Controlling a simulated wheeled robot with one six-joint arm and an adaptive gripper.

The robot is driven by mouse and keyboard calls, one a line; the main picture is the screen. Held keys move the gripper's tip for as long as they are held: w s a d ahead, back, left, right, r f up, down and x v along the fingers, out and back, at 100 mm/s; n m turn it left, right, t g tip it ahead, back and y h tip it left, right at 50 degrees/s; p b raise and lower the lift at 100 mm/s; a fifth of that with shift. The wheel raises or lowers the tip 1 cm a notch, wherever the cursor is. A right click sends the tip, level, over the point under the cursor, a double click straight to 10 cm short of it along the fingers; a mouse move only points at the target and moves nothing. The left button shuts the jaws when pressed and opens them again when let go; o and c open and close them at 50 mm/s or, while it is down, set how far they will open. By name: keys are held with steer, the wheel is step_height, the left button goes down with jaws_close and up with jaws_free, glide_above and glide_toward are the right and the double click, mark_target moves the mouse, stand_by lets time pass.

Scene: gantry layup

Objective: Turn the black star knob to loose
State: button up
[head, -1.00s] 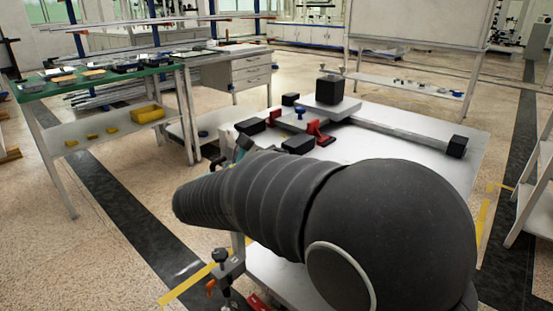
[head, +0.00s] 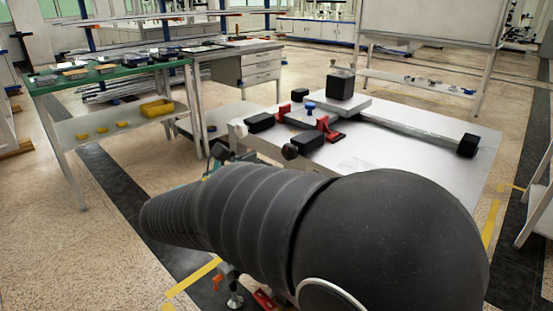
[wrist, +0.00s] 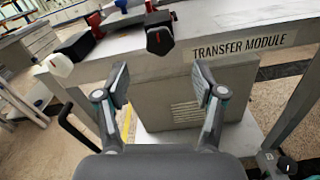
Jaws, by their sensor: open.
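The black knob (wrist: 160,38) sits on the front edge of the transfer module table, with a red mark on its face. In the head view the dark knob (head: 290,152) shows just beyond my arm. My gripper (wrist: 160,84) is open and empty, its two fingers spread in front of the table. The knob is above and beyond the fingertips, roughly centred between them in the wrist view, and not touched. In the head view my dark arm hides most of the gripper. I cannot read the knob's setting.
A white hexagonal knob (wrist: 60,65) is at the table's left corner. The table (head: 410,165) carries black blocks, red clamps (head: 327,128) and a blue knob (head: 309,106). A grey box (wrist: 185,95) stands below the tabletop. A green-topped bench (head: 110,73) is at the left.

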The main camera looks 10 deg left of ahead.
steer(key=shift+v, duration=2.1)
step_height(320, 180, down, 10)
steer(key=s+d+m+g+y, duration=0.2)
steer(key=m+g, duration=0.1)
steer(key=g, duration=0.1)
steer(key=s+d+f+m+g+y, duration=0.1)
steer(key=s+d+f+m+g, duration=0.2)
steer(key=d+m, duration=0.15)
steer(key=s+d+f+m+g+y, duration=0.1)
steer(key=s+d+f+m+g, duration=0.1)
steer(key=s+d+m+g, duration=0.3)
steer(key=s+d+r+m+t+y, duration=0.1)
steer(key=s+d+r+m+y, duration=0.1)
steer(key=d+m, duration=0.5)
steer(key=s+d+r+m+t+y, duration=0.1)
steer(key=s+d+r+m+y, duration=0.2)
steer(key=d+m, duration=0.5)
steer(key=s+d, duration=0.1)
steer(key=d, duration=0.7)
steer(key=shift+s+r, duration=0.35)
steer(key=shift+s, duration=0.05)
steer(key=shift+d, duration=0.15)
